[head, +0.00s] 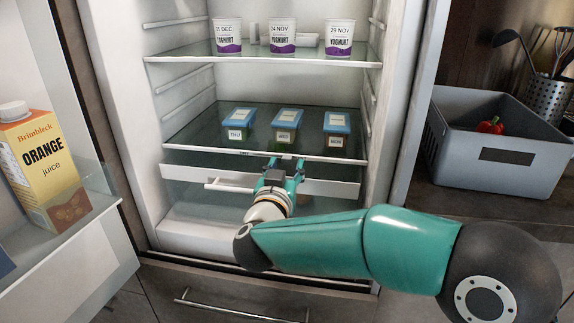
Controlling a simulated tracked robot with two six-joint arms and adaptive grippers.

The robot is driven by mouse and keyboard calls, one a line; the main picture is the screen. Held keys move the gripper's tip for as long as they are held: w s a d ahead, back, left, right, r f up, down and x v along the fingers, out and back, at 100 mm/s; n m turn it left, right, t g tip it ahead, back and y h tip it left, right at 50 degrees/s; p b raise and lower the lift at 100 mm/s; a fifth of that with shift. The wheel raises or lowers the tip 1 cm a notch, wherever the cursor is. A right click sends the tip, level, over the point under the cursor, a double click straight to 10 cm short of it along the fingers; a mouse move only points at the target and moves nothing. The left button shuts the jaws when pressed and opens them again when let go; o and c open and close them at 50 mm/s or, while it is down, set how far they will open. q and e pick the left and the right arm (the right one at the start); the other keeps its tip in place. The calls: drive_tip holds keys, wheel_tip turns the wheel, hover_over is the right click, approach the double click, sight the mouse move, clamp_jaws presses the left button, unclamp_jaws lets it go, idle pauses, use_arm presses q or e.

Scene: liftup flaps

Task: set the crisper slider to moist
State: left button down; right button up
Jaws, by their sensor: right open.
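The crisper drawer (335,187) has a pale front with a white handle bar (225,186) and sits under the lower glass shelf in the open fridge. A small dark marking (244,153) shows on that shelf's front edge, too small to read. I cannot make out the slider or its setting; my gripper covers part of this area. My right gripper (285,162) is open at the shelf's front edge, right of the marking and in front of the drawer's top. I cannot tell whether it touches anything. My left gripper is out of view.
Blue-lidded boxes (287,121) stand on the lower shelf, yoghurt cups (282,37) on the upper shelf (170,55). The open door at left holds an orange juice carton (42,165). A grey crate (500,150) with a red pepper (490,125) stands on the right counter.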

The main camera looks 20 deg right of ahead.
drive_tip(key=v, duration=1)
drive_tip(key=shift+s, duration=0.15)
